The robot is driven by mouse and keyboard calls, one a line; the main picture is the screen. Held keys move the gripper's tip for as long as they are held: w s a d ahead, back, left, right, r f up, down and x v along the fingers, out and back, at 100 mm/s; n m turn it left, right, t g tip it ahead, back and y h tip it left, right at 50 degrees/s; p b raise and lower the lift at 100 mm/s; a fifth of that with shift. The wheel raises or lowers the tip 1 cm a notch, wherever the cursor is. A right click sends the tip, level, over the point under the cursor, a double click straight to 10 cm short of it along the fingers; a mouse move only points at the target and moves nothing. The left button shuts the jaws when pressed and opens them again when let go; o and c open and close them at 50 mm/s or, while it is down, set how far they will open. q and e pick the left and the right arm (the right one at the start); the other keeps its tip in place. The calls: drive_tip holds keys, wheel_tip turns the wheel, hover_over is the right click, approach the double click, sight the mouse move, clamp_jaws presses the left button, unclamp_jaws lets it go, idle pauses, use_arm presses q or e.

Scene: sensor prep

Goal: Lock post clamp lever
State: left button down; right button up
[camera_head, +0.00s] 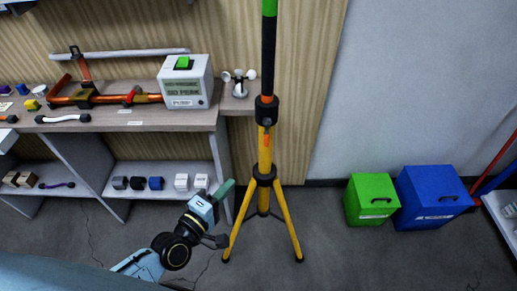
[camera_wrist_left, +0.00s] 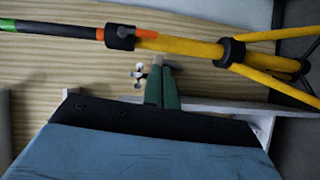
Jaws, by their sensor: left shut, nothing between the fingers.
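A yellow tripod post (camera_head: 264,158) stands upright on the floor, with a black and green upper section (camera_head: 268,50). Its black clamp collar (camera_head: 266,109) has an orange lever (camera_head: 266,139) lying along the post just below it. In the left wrist view the post runs sideways across the top, with the collar (camera_wrist_left: 119,38) and the orange lever (camera_wrist_left: 146,34) showing. My left gripper (camera_head: 228,187) is shut and empty, its green fingers left of the post and lower than the lever. The fingertips (camera_wrist_left: 162,65) look apart from the post. My right gripper is not in view.
A shelf unit (camera_head: 140,118) at the left holds a white box with a green top (camera_head: 186,82), an anemometer (camera_head: 239,82) and small parts. A green bin (camera_head: 371,200) and a blue bin (camera_head: 432,197) stand right of the tripod. Floor between them is clear.

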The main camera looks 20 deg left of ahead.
use_arm(q)
drive_tip(key=shift+d+r+n+t+h, duration=0.2)
drive_tip(key=shift+r+n+t+h, duration=0.15)
drive_tip(key=shift+r, duration=0.65)
drive_tip(key=shift+w, duration=0.15)
approach(265, 142)
drive_tip(key=x, duration=0.7)
drive_tip(key=shift+r, duration=0.15)
drive_tip(key=shift+b, duration=0.35)
